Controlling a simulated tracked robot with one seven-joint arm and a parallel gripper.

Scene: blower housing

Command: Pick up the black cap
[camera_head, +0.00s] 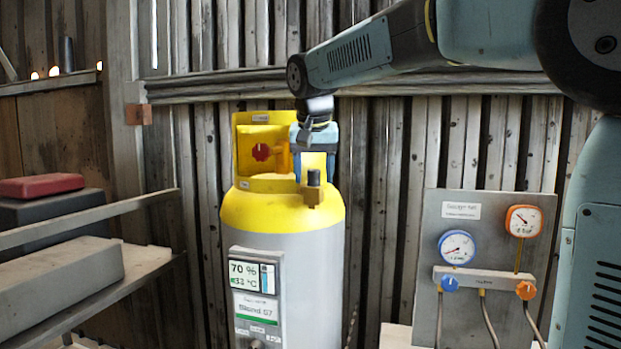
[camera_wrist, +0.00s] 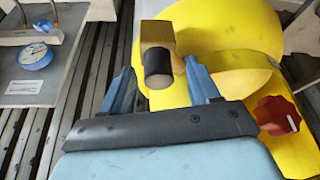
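The black cap (camera_head: 314,177) is a small dark cylinder on a brass fitting (camera_head: 313,196) at the front of the yellow-topped gas cylinder (camera_head: 290,215). It stands upright in the head view. In the wrist view the cap (camera_wrist: 158,62) shows end-on, with the brass block (camera_wrist: 157,33) behind it. My gripper (camera_head: 315,170) points down right above the cap, with its blue fingers apart. In the wrist view the open gripper (camera_wrist: 159,72) has one finger on each side of the cap, with gaps to both. How deep the cap sits between the fingertips is hard to tell.
The yellow collar (camera_head: 245,150) with a red knob (camera_head: 261,152) rises close beside my gripper; the knob also shows in the wrist view (camera_wrist: 276,115). A gauge panel (camera_head: 484,250) stands at the right. Shelves with a red box (camera_head: 40,186) are at the left.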

